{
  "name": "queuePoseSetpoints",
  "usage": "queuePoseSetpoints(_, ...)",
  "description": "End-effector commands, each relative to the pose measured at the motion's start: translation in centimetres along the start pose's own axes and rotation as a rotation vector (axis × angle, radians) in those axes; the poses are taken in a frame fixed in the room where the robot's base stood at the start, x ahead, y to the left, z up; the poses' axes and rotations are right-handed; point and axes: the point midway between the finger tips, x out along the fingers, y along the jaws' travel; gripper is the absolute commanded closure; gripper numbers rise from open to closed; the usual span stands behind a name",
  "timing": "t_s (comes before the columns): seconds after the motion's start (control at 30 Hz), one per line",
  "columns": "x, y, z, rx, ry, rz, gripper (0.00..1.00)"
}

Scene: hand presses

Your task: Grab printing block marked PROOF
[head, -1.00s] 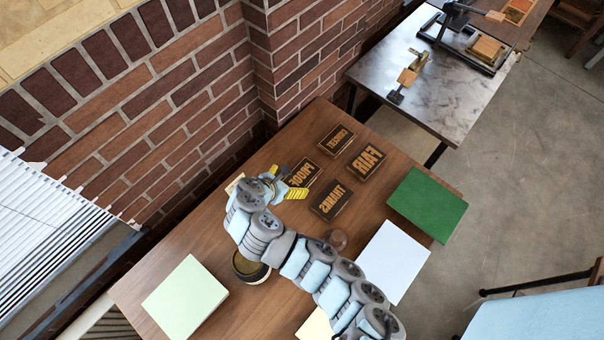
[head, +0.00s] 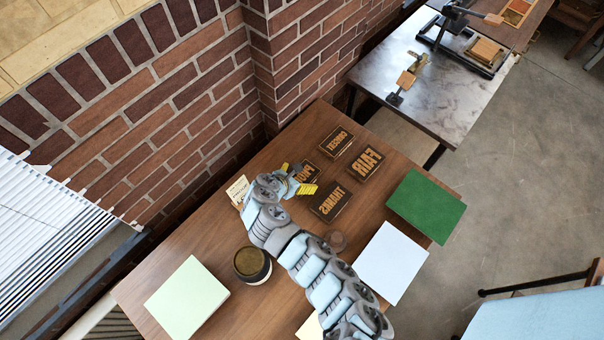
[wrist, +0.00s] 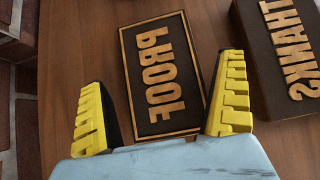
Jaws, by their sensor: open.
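The PROOF printing block (wrist: 148,92) is a dark rectangle with raised tan mirrored letters and a tan border. It lies flat on the wooden table (wrist: 85,35). In the head view the block (head: 305,171) is partly hidden behind my gripper (head: 297,182). My gripper (wrist: 163,105) has yellow ridged fingers and is open and empty. In the wrist view its fingers stand to the left and right of the block's near end. I cannot tell how high they are above the table.
The THANKS block (wrist: 285,55) lies close to the right of PROOF. The FAIR block (head: 366,163) and another block (head: 336,141) lie beyond. A small card (head: 238,190), a round dark-topped container (head: 252,264) and a brick wall (head: 170,110) are near the arm.

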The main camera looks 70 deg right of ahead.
Motion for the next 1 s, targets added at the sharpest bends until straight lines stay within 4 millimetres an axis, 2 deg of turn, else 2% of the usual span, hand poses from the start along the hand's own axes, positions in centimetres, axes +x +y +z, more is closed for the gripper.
queuePoseSetpoints(0.2,1.7,0.0,0.0,0.001,0.001,-0.001,0.0)
queuePoseSetpoints(0.47,2.0,0.0,0.0,0.0,0.0,0.001,0.0)
queuePoseSetpoints(0.5,2.0,0.0,0.0,0.0,0.0,0.001,0.06)
queuePoseSetpoints(0.6,2.0,0.0,0.0,0.0,0.0,0.001,0.34)
queuePoseSetpoints(0.7,2.0,0.0,0.0,0.0,0.0,0.001,0.58)
queuePoseSetpoints(1.0,2.0,0.0,0.1,0.0,-0.001,0.002,0.58)
